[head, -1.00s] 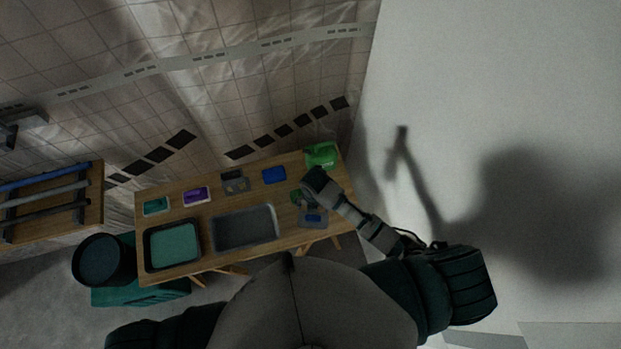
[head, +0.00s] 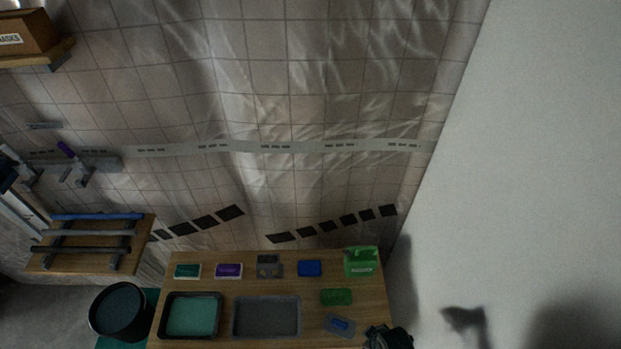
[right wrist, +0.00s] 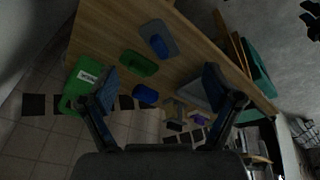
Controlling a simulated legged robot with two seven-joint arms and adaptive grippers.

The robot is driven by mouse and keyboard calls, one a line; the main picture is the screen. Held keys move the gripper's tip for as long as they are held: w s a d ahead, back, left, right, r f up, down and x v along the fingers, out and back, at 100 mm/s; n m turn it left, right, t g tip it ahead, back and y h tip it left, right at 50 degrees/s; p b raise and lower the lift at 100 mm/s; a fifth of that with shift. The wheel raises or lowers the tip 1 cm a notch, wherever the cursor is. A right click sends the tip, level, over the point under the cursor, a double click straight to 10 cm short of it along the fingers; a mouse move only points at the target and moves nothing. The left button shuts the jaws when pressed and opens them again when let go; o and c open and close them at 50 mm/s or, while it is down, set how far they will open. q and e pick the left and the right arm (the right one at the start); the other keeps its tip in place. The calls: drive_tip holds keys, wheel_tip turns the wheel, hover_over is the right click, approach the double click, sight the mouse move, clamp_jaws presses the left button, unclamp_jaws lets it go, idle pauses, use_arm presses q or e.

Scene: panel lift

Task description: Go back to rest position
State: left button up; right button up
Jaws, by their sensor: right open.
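My right gripper (right wrist: 165,92) shows in the right wrist view with its two dark fingers spread wide and nothing between them. It is apart from the wooden table (right wrist: 105,22) and the items on it. In the head view, a dark part of my right arm shows at the bottom edge, by the table's front right corner. My left gripper is in neither view.
The table (head: 373,292) holds a green box (head: 361,262), a green block (head: 336,297), a blue block (head: 310,268), a purple-topped box (head: 229,271), a teal-lined tray (head: 190,316) and a grey tray (head: 266,318). A black bin (head: 118,311) stands left. A pale wall (head: 540,170) rises right.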

drive_tip(key=s+d+r+m+h, duration=0.1)
drive_tip(key=s+d+r+m, duration=0.25)
drive_tip(key=m, duration=0.35)
drive_tip(key=s+f+g+b, duration=0.1)
drive_tip(key=s+f+b, duration=0.1)
drive_tip(key=f, duration=1.5)
drive_tip(key=s+f+b, duration=0.1)
drive_tip(key=f+b, duration=0.1)
drive_tip(key=f, duration=1.5)
drive_tip(key=s+d+f+g+b, duration=0.1)
drive_tip(key=s+d+f+b, duration=0.1)
drive_tip(key=s+f, duration=1.3)
drive_tip(key=shift+s+d+f+n+b, duration=0.35)
drive_tip(key=shift+s+d, duration=0.3)
drive_tip(key=shift+d, duration=0.25)
